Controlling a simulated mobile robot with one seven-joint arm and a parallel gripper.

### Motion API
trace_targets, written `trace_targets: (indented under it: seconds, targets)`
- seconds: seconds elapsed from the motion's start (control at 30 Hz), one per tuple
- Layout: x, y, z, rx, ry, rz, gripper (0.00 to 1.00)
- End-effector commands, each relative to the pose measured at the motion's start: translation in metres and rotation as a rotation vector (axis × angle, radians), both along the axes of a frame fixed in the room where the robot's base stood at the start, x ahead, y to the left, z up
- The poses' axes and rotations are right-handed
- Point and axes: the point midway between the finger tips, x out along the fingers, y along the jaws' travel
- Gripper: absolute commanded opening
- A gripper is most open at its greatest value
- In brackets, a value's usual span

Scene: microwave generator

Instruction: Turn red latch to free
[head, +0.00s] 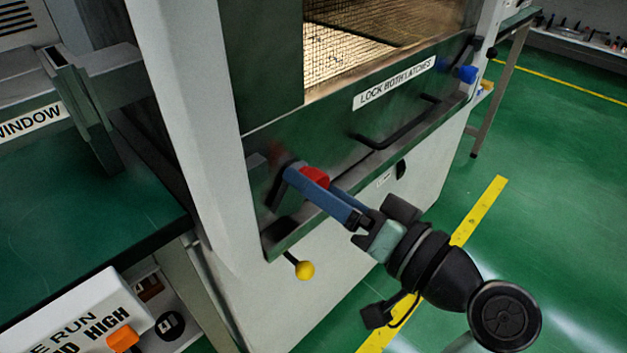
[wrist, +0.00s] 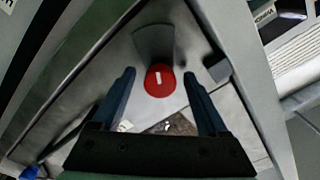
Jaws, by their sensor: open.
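The red latch (head: 315,177) is on the lower left of the dark green door panel, partly hidden by my gripper in the head view. In the wrist view the red latch (wrist: 159,81) is a round red knob with a short white mark, standing nearly upright. My gripper (wrist: 159,74) is open, with its two blue fingers on the left and right of the knob in that picture. In the head view my gripper (head: 310,186) reaches the panel at the latch. I cannot tell whether the fingers touch the knob.
A blue latch (head: 467,74) is at the panel's right end. A dark bar handle (head: 395,132) sticks out between the latches, below the label "LOCK BOTH LATCHES" (head: 394,83). A yellow ball knob (head: 305,270) is below the panel. A dark green bench (head: 80,215) stands at left; green floor is open at right.

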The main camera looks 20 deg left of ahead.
Motion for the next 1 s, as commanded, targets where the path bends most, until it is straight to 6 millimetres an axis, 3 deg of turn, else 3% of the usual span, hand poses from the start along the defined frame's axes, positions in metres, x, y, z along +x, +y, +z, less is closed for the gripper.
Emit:
trace_targets:
  seconds: [0.3,0.5,0.7,1.0]
  targets:
    - [-0.023,-0.065,0.002,0.0,0.001,-0.006,0.77]
    - [-0.035,-0.097,0.001,-0.001,0.0,-0.003,0.77]
    - [-0.041,-0.111,0.0,-0.002,0.001,0.001,0.77]
    - [-0.041,-0.112,0.0,-0.001,0.0,0.001,0.77]
